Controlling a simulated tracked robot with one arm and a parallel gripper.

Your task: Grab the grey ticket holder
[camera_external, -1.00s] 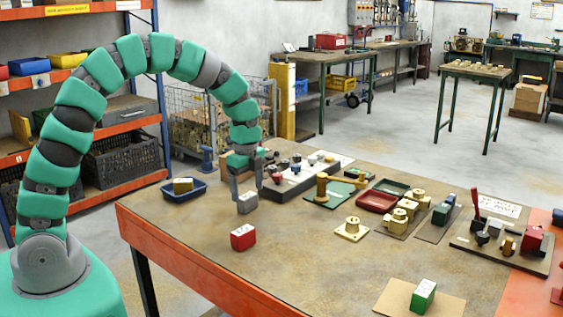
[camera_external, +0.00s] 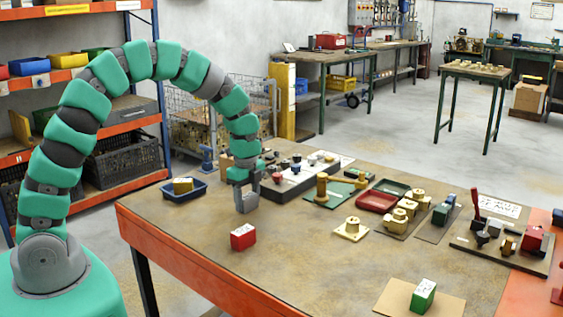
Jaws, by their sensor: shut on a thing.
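The grey ticket holder (camera_external: 247,203) is a small grey block near the left back part of the workbench. My gripper (camera_external: 250,193) reaches down from above and is shut on it, with the fingers at its sides. The block is upright and at bench level; whether it touches the bench I cannot tell. The fingers hide part of it.
A red ticket holder (camera_external: 243,237) stands just in front. A green one (camera_external: 423,295) stands on a tan card at the front right. A blue tray (camera_external: 184,189) lies to the left, and a dark fixture (camera_external: 290,184) lies close behind on the right. The bench's front middle is clear.

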